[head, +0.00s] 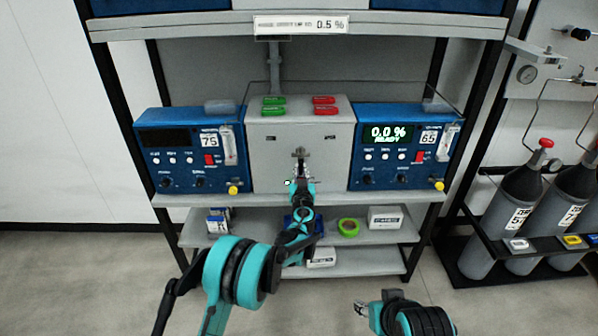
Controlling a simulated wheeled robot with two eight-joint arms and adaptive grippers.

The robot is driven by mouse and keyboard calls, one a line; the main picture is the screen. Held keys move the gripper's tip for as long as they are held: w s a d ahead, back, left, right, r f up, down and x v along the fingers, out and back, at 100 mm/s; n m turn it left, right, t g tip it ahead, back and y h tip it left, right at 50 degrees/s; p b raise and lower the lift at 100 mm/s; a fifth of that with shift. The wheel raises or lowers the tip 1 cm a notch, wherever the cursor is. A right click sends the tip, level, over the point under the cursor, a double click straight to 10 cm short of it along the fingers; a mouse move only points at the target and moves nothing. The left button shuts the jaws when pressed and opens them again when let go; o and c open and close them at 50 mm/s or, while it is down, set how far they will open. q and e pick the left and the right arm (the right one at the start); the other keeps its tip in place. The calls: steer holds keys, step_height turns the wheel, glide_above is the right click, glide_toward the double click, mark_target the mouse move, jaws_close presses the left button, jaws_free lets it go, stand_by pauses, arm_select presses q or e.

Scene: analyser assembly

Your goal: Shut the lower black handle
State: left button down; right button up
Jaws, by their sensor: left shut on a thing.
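The grey box (262,165) stands on the shelf between two blue analysers, with green and red levers on top. My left gripper (299,168) reaches up to the lower middle of its front face. It is shut on a small dark part there, which I take as the lower black handle (299,151); the gripper hides most of it, so its angle cannot be told. My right gripper (362,308) is low at the bottom of the head view, away from the box; its jaws are too small to read.
The left analyser (175,118) has a dark display; the right one (372,168) reads 0.0 % READY. Green tape (348,227) and a white box (384,217) lie on a lower shelf. Gas cylinders (520,200) stand at the right. The front floor is clear.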

arm_select(q)
steer(key=shift+d, duration=0.1)
stand_by(0.5)
steer(key=c, duration=1.5)
jaws_free()
steer(key=shift+c, duration=0.2)
steer(key=s, duration=1.2)
